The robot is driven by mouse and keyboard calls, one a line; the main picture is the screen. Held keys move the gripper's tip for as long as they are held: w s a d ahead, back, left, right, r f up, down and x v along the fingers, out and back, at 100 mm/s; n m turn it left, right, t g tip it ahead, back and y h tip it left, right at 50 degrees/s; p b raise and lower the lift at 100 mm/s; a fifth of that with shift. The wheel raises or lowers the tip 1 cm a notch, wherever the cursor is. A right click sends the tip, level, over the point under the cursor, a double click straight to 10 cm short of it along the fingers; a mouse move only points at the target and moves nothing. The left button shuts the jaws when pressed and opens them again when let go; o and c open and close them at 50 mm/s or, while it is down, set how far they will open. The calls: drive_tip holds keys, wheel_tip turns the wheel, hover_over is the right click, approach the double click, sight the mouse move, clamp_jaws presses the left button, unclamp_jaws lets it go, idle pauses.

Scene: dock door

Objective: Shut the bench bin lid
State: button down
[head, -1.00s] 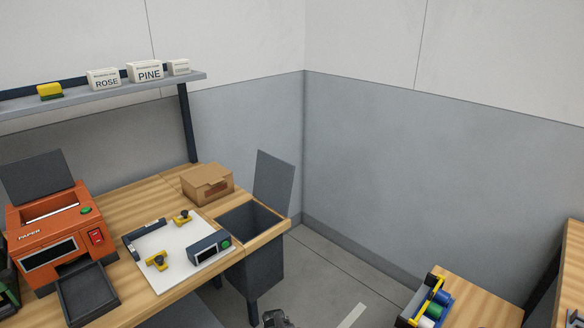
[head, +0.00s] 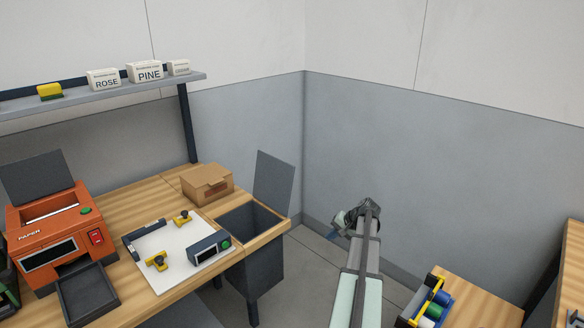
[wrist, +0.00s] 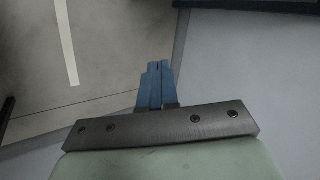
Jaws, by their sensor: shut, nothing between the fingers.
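The bench bin (head: 254,262) is a dark grey box set into the right end of the wooden bench. Its lid (head: 273,183) is a flat grey panel that stands open, nearly upright, at the bin's far right edge. The bin's opening shows dark from above. My gripper (head: 342,222) is in the air to the right of the bin and lid, apart from both. In the wrist view its blue fingers (wrist: 156,84) are together with nothing between them. Neither the bin nor the lid is clearly seen in the wrist view.
A cardboard box (head: 208,185) sits on the bench just behind the bin. A white board (head: 180,255) with yellow clamps and a small device lies left of it. An orange printer (head: 50,235) stands further left. A tape rack (head: 432,305) is on the right bench. Open floor lies between.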

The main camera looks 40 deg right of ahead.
drive_tip(key=w+d+r+t+y, duration=0.2)
drive_tip(key=w+d+r+t, duration=0.15)
drive_tip(key=r, duration=0.55)
drive_tip(key=w+d+r+t+y, duration=0.2)
drive_tip(key=w+d+r, duration=0.15)
drive_tip(key=r, duration=0.55)
drive_tip(key=a+r+n+t+y, duration=0.25)
drive_tip(key=r+y, duration=0.35)
drive_tip(key=r, duration=0.3)
drive_tip(key=w+a+r, duration=0.1)
drive_tip(key=w+a, duration=0.6)
drive_tip(key=a, duration=0.4)
drive_tip(key=shift+w+a+r+g, duration=0.2)
drive_tip(key=shift+a+r+g, duration=0.1)
drive_tip(key=shift+a, duration=0.1)
